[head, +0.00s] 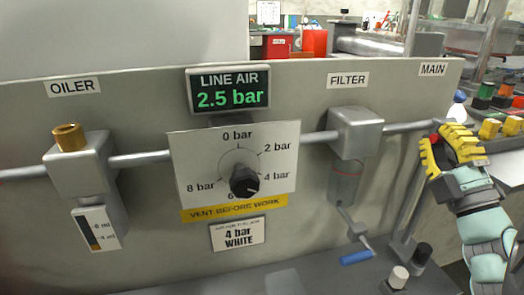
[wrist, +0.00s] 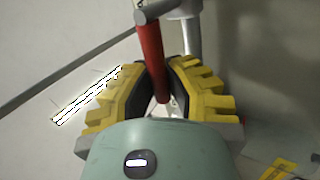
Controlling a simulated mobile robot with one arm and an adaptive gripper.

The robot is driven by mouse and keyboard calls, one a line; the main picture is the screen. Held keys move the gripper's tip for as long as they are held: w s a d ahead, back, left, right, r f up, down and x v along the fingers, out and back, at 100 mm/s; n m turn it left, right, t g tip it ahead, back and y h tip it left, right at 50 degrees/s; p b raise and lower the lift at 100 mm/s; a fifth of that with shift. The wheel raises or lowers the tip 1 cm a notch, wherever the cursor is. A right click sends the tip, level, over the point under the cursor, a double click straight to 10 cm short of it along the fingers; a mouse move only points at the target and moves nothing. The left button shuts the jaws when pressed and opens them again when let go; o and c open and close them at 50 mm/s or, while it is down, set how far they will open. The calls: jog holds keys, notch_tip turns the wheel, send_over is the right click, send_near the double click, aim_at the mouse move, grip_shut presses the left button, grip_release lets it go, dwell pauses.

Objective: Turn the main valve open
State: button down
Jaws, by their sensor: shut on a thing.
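The main valve's red lever (wrist: 150,45) shows in the wrist view, running from a grey metal fitting at the top down between my fingers. My gripper (wrist: 163,78), with yellow ribbed fingers, is shut on this lever. In the head view my gripper (head: 450,150) is at the right end of the pipe, below the MAIN label (head: 433,69). It hides most of the valve there; only a small bit of red shows beside the fingers. The line air display (head: 228,90) reads 2.5 bar.
The grey panel carries an oiler (head: 80,165), a regulator dial (head: 244,182) and a filter (head: 355,135) along the pipe. A blue-handled drain lever (head: 356,257) hangs below the filter. Small knobs stand at the lower right.

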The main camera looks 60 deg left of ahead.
jog(key=shift+f+n+g+y+b, duration=0.25)
jog(key=shift+n+g+y+b, duration=0.25)
jog(key=shift+n+g, duration=0.45)
jog(key=shift+n, duration=0.35)
jog(key=c, duration=0.9)
grip_release()
jog(key=shift+c, duration=0.2)
jog(key=shift+f, duration=0.1)
jog(key=v, duration=1.2)
jog(key=shift+r, duration=0.2)
